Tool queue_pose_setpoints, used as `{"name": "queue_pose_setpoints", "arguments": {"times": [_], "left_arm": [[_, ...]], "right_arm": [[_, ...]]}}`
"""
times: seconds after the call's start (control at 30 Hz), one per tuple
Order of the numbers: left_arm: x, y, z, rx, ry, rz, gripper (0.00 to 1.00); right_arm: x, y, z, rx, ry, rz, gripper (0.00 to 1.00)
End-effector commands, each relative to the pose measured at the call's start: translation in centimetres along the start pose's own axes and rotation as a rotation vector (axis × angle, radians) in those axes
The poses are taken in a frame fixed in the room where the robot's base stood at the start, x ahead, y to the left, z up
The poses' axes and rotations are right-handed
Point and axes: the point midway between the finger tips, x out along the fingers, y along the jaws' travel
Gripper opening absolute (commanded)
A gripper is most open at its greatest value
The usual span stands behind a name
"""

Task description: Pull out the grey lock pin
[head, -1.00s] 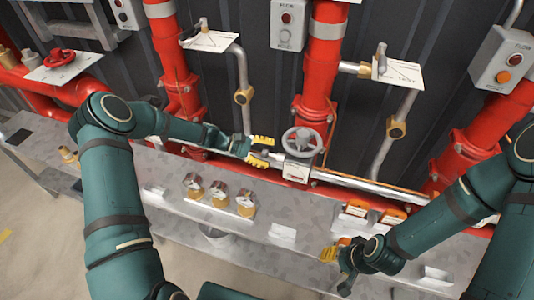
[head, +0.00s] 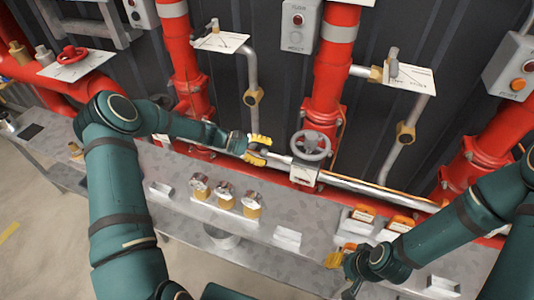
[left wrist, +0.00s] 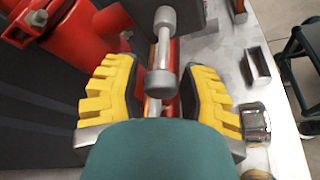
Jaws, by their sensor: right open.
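The grey lock pin (left wrist: 163,82) lies between the fingers of my left gripper (left wrist: 160,98) in the left wrist view. It has a round near knob and a thin shaft leading to a wider grey end. Both yellow-padded fingers stand apart, with a gap on each side of the knob. In the head view my left gripper (head: 259,150) is just left of the grey handwheel (head: 311,146), with the pin (head: 281,158) showing between them. My right gripper (head: 340,268) is open and empty over the front right of the bench.
Three brass-and-metal pieces (head: 226,195) stand on the grey bench (head: 180,212). Orange-and-white items (head: 362,214) lie to the right. Red vertical pipes (head: 333,70) and a horizontal silver pipe (head: 375,188) surround the handwheel. A grey control box (head: 300,24) hangs above.

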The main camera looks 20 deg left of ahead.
Motion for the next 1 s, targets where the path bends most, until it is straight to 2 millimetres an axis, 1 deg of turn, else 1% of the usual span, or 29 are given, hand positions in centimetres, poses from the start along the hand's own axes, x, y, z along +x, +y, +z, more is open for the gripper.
{"name": "queue_pose_setpoints", "arguments": {"times": [0.33,0.47,0.57,0.8,1.0], "left_arm": [[0.0,-0.1,0.0,-0.001,-0.001,-0.001,0.61],[-0.7,-0.1,0.0,0.0,0.0,-0.001,0.61],[-2.1,-0.1,0.0,0.0,0.001,-0.001,0.61],[-7.1,0.0,-0.1,0.0,0.003,0.0,0.61],[-10.4,0.0,-0.1,0.0,0.003,0.0,0.61]], "right_arm": [[0.0,0.0,0.0,0.0,0.0,0.0,0.47],[0.0,0.0,0.0,0.0,0.0,0.0,0.47],[0.0,0.0,0.0,0.0,0.0,0.0,0.47],[0.0,0.0,0.0,0.0,0.0,0.0,0.47],[0.0,0.0,0.0,0.0,0.0,0.0,0.47]]}}
